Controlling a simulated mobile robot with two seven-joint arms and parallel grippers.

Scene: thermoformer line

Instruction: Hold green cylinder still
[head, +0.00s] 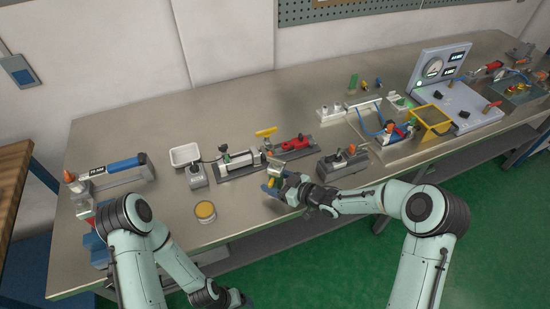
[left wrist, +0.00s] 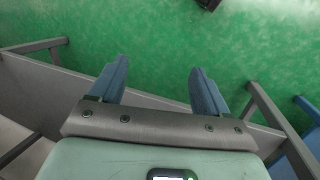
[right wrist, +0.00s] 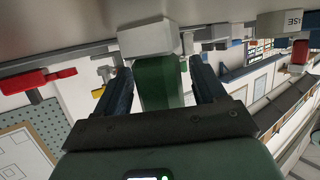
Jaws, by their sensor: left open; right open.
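A dark green cylinder (right wrist: 160,82) shows in the right wrist view, with a pale block (right wrist: 148,38) at its far end. My right gripper (right wrist: 160,90) is open, with one blue finger on each side of the cylinder. I cannot tell whether either finger touches it. In the head view the right gripper (head: 283,188) is at the bench's front edge, and the cylinder is hard to make out there.
Behind the right gripper is a fixture with a red toggle clamp (head: 296,143) and a yellow handle (head: 266,132). A grey block with a black knob (head: 343,161) stands close on the right. A round yellow tin (head: 205,210) stands on the left. The bench between tin and gripper is clear.

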